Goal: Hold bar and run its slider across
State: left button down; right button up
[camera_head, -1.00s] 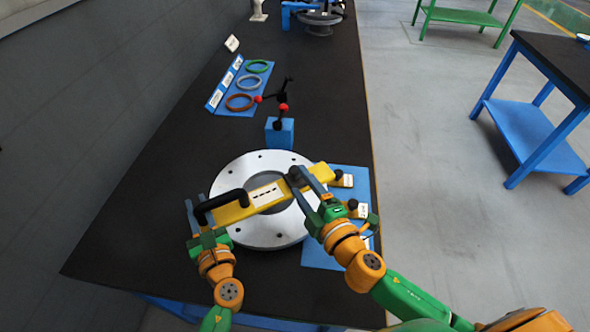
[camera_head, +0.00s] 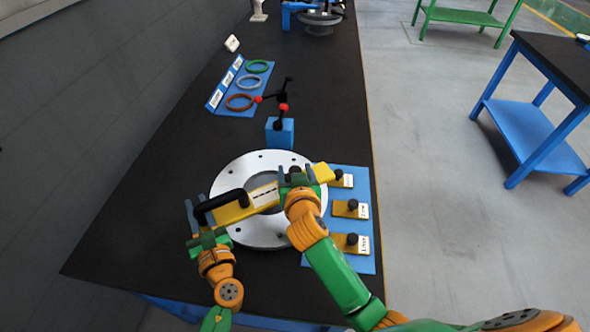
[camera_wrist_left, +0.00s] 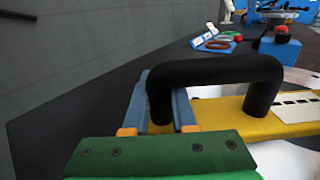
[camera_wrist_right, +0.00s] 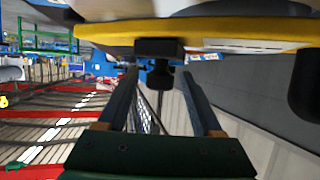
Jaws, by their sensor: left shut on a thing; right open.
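The yellow bar (camera_head: 236,211) lies slanted across the round metal flange (camera_head: 241,165), with a white marked strip in its middle. My left gripper (camera_head: 195,214) is shut on the black handle (camera_head: 221,201) at the bar's left end; the left wrist view shows this handle (camera_wrist_left: 215,70) at the fingers. My right gripper (camera_head: 297,181) is open at the right part of the bar. In the right wrist view, the black slider with its knob (camera_wrist_right: 160,76) sits on the bar, between the open fingers in the picture and apart from both. The head view mostly hides the slider behind this gripper.
A blue plate (camera_head: 342,238) with several yellow, labelled, black-knobbed pieces lies right of the flange. A blue block with a red-knobbed lever (camera_head: 280,132) stands behind it. Coloured rings (camera_head: 249,82) lie further back. The black table's left side is clear.

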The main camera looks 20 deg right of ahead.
jog(key=shift+w+f, duration=0.1)
jog(key=shift+w, duration=0.1)
grip_shut()
dwell(1.3)
